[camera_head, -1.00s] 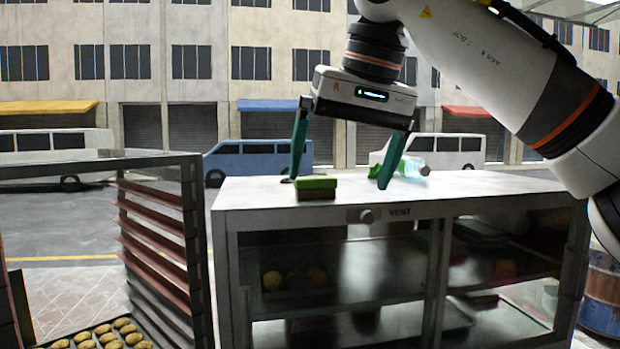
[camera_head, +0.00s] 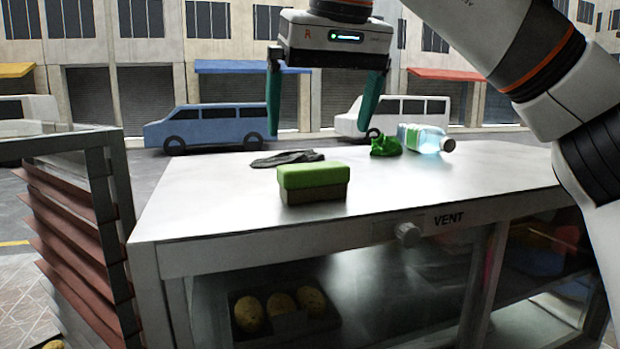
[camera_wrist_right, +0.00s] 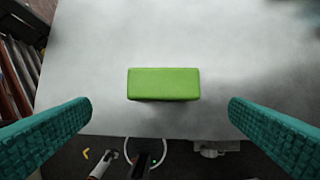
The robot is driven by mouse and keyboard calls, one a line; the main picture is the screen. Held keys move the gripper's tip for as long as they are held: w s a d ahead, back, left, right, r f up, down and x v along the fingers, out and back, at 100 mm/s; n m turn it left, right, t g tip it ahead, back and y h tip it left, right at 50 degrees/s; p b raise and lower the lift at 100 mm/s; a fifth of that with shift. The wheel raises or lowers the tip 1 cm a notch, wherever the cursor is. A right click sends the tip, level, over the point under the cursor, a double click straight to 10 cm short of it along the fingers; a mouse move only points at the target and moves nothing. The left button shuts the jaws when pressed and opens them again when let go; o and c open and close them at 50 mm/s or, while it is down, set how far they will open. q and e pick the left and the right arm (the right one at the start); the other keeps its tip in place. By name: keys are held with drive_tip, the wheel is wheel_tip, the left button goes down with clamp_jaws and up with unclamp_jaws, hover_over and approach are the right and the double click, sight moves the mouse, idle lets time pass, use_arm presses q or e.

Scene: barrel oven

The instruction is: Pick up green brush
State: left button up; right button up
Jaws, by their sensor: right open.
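The green brush (camera_head: 314,183) is a block with a bright green top and a darker brown lower part. It sits on the metal oven top (camera_head: 210,205) near the front edge. In the right wrist view the green brush (camera_wrist_right: 164,84) lies between the two fingers, farther off than the fingertips. My right gripper (camera_head: 322,134) is open and empty, with its teal fingers pointing down above the oven top. In the head view its fingertips appear higher than the brush. My left gripper is not in view.
A dark cloth (camera_head: 287,158) lies just behind the brush. A green crumpled item (camera_head: 386,146) and a clear bottle (camera_head: 425,139) lie at the back right. A rack with reddish shelves (camera_head: 75,225) stands left of the oven. A knob (camera_head: 407,234) sticks out at the front.

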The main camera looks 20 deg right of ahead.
sight(315, 166)
drive_tip(key=x, duration=0.3)
drive_tip(key=shift+d, duration=0.1)
drive_tip(key=w+f+p, duration=0.2)
drive_tip(key=f, duration=0.1)
drive_tip(key=shift+w, duration=0.1)
drive_tip(key=shift+p+x, duration=0.45)
drive_tip(key=shift+x, duration=0.6)
drive_tip(key=shift+d+f, duration=0.1)
drive_tip(key=shift+f, duration=0.3)
drive_tip(key=shift+w+f, duration=0.1)
drive_tip(key=shift+f, duration=0.05)
drive_tip(key=c, duration=0.6)
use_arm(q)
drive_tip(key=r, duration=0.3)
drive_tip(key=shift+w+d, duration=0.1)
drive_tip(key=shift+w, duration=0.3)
use_arm(e)
drive_tip(key=shift+c, duration=1.1)
